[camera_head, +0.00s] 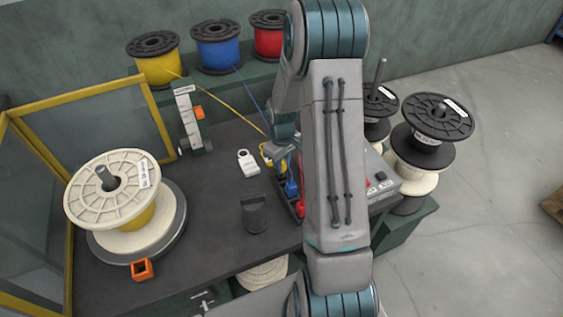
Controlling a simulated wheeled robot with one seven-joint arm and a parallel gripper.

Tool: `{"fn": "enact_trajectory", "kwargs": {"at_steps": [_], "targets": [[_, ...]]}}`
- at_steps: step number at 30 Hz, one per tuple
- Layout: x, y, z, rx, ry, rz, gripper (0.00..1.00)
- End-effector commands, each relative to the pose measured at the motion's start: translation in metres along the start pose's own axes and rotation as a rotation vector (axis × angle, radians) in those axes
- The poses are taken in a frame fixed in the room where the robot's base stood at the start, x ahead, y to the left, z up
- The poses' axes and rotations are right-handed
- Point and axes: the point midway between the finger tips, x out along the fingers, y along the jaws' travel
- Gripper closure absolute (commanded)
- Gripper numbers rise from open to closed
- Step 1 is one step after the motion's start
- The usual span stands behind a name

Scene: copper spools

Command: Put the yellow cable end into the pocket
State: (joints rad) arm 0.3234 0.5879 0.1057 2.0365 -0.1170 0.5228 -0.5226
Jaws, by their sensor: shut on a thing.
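The yellow cable (224,102) runs from the yellow spool (159,66) at the back left down to my gripper (271,157). My gripper is shut on the yellow cable end (266,161), at the far end of a dark pocket rack (297,203). A blue cable end (291,188) and a red cable end (301,208) sit in the rack nearer the front. My arm hides part of the rack, and I cannot tell whether the yellow end is inside a pocket or above it.
The blue cable (251,98) runs close beside my gripper. A white padlock-shaped tag (248,163), a black stand (254,214) and an orange block (142,269) are on the dark bench (212,232). A large white spool (112,190) stands left. A control box (383,187) is right.

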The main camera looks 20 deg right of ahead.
Motion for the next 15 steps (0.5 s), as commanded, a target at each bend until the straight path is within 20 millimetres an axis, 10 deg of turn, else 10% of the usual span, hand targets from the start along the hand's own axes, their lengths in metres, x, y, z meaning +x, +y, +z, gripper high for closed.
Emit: {"fn": "enact_trajectory", "kwargs": {"at_steps": [15], "targets": [[0.028,0.0,0.0,0.0,0.0,0.0,0.98]]}}
